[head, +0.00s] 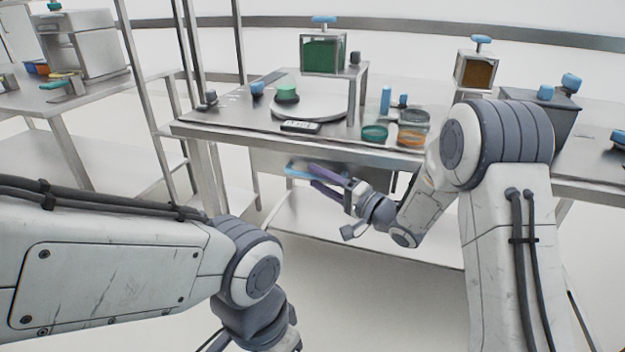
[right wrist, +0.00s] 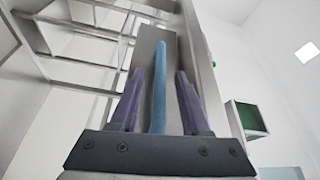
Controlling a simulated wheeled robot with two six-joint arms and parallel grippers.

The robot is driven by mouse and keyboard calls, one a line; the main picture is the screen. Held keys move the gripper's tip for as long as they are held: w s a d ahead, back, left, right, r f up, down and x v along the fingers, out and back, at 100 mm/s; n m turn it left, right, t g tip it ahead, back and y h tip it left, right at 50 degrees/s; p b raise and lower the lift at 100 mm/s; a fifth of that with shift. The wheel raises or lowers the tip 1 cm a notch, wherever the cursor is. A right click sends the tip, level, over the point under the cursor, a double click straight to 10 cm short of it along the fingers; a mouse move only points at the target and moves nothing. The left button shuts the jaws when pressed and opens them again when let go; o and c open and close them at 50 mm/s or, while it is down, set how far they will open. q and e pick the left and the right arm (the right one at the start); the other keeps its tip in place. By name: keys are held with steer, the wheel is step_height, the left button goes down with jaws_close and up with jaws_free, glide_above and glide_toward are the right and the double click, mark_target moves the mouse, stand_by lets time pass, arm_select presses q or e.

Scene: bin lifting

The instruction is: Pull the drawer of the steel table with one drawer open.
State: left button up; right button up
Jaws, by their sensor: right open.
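The steel table (head: 225,134) stands ahead of me, with a drawer front (head: 266,161) under its top. The drawer looks shut, though my arm hides part of its front. A blue bar handle (head: 298,171) is on the drawer front. My right gripper (head: 312,177) is at the handle with its purple fingers apart. In the right wrist view the handle (right wrist: 159,85) runs between the two open fingers (right wrist: 157,100), with a gap visible on each side. My left arm comes in at the lower left, and its fingers are out of the picture.
On the tabletop are a round grey plate (head: 318,106), a black device (head: 300,127), a raised stand with a green-filled container (head: 323,54), and teal (head: 375,134) and orange (head: 411,138) dishes. A lower shelf (head: 330,225) lies below. The floor in front of the table is clear.

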steer(key=shift+x, duration=1.05)
steer(key=shift+c, duration=0.4)
jaws_close()
stand_by(0.3)
